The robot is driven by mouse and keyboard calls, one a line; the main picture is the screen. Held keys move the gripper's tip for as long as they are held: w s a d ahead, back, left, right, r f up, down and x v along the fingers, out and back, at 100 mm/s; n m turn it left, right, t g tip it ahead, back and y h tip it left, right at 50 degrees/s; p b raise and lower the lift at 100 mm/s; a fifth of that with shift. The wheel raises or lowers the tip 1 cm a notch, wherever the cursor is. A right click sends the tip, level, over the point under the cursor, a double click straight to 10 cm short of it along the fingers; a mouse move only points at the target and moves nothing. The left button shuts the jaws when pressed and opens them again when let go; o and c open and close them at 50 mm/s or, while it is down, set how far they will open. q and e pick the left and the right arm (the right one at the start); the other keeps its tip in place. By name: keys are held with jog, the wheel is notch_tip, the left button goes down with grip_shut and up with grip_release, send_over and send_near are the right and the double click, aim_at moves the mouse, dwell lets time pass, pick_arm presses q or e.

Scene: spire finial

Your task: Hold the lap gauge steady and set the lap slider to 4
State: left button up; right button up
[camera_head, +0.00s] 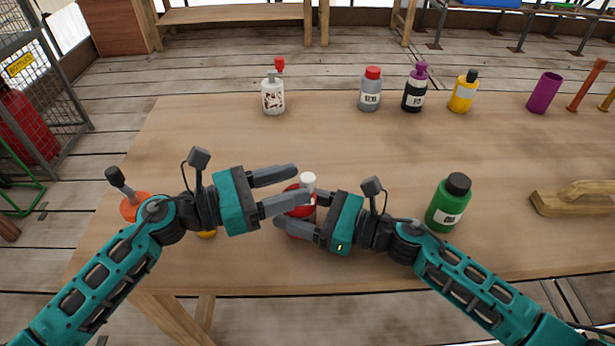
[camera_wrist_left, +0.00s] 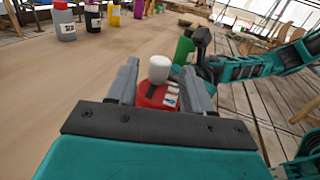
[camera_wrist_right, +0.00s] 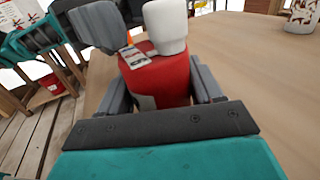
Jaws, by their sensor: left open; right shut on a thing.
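A red body with a white knob on top (camera_head: 307,182), which I take for the lap gauge, stands near the table's front middle. My right gripper (camera_head: 293,212) is shut around its red body, which shows between the fingers in the right wrist view (camera_wrist_right: 165,78). A small marked plate with an orange bit (camera_wrist_right: 135,57) sits on its top beside the knob; I cannot read the slider's setting. My left gripper (camera_head: 294,188) is open at the gauge's top, its fingers to either side of the knob in the left wrist view (camera_wrist_left: 158,70). The fingers partly hide the gauge.
A green bottle (camera_head: 447,203) stands right of my right gripper, with a wooden float (camera_head: 575,198) further right. An orange thing with a black handle (camera_head: 133,205) is at the left edge. Several bottles (camera_head: 370,90) line the back. The table's middle (camera_head: 300,140) is clear.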

aim_at(307, 177)
pick_arm(q)
jog(key=shift+x, duration=1.9)
jog(key=shift+c, duration=0.5)
grip_shut()
